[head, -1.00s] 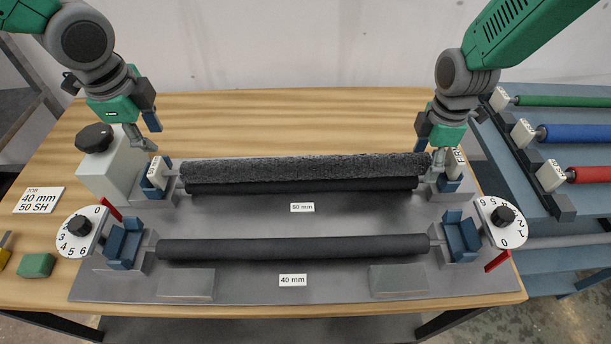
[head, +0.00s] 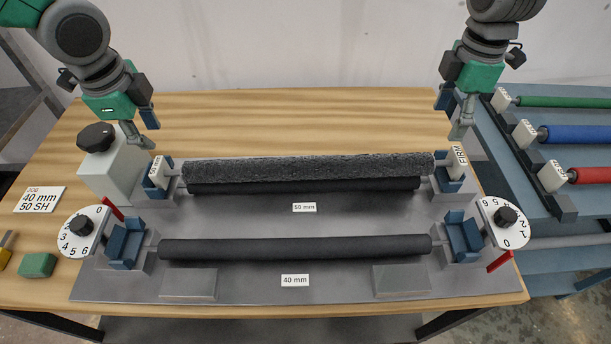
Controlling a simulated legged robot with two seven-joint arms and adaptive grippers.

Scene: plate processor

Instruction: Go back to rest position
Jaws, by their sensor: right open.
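My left gripper (head: 150,136) is above the left end of the upper roller station, near the grey block with the black knob. Its fingers look apart and hold nothing. My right gripper (head: 453,123) is open and empty, above and clear of the right end of the rough dark roller (head: 308,168). That roller lies across the back of the plate with white end tags, the right one (head: 458,158) reading FIRM. A smooth black roller (head: 303,187) lies just below it, by the 50 mm label. Another black roller (head: 295,247) sits in front, above the 40 mm label.
The grey block with a black knob (head: 110,172) stands at left. Numbered dials (head: 84,233) (head: 506,219) flank the front roller. A blue rack (head: 510,165) with green, blue and red rollers stands at right. The wooden table (head: 290,120) behind the rollers is clear.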

